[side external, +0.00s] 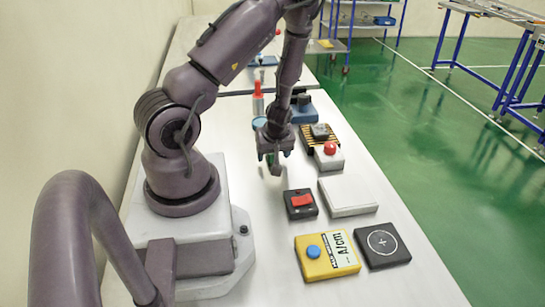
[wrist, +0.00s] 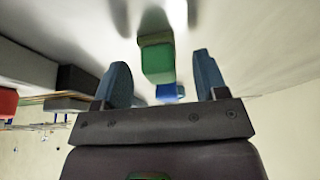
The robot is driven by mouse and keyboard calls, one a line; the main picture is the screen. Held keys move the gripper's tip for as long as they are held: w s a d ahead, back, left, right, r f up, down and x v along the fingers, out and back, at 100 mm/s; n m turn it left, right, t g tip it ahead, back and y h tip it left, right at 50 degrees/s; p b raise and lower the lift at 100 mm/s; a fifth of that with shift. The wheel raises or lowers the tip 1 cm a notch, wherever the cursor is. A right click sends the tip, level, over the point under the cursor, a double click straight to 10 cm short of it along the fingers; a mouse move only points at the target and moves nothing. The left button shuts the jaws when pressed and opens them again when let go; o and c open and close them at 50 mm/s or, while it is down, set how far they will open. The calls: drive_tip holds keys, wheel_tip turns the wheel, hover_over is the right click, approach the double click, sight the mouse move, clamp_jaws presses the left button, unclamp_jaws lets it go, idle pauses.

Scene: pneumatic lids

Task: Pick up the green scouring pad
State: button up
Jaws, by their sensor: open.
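The green scouring pad (wrist: 157,62) shows in the wrist view as a green block with a darker, brownish edge. It lies between the lines of my two open fingers and appears apart from both. In the side external view only a small bit of green (side external: 270,157) shows at my gripper, and the rest is hidden behind the fingers. My gripper (side external: 271,166) points down low over the white table. It is open, and its fingers also show in the wrist view (wrist: 162,82) with nothing held.
Right of my gripper stand a red-button box (side external: 329,157), a dark box with a red switch (side external: 300,204) and a white flat box (side external: 347,196). A yellow box (side external: 327,262) and black pad (side external: 382,245) are nearer. A red-topped bottle (side external: 258,93) and blue box (side external: 303,113) stand behind.

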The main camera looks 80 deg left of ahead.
drive_tip(key=shift+a+f, duration=0.1)
drive_tip(key=shift+f, duration=0.25)
drive_tip(key=shift+c, duration=0.5)
drive_tip(key=c, duration=0.9)
wheel_tip(320, 180, up, 9)
drive_tip(key=shift+r, duration=0.55)
drive_tip(key=shift+o, duration=0.3)
drive_tip(key=shift+s+f, duration=0.1)
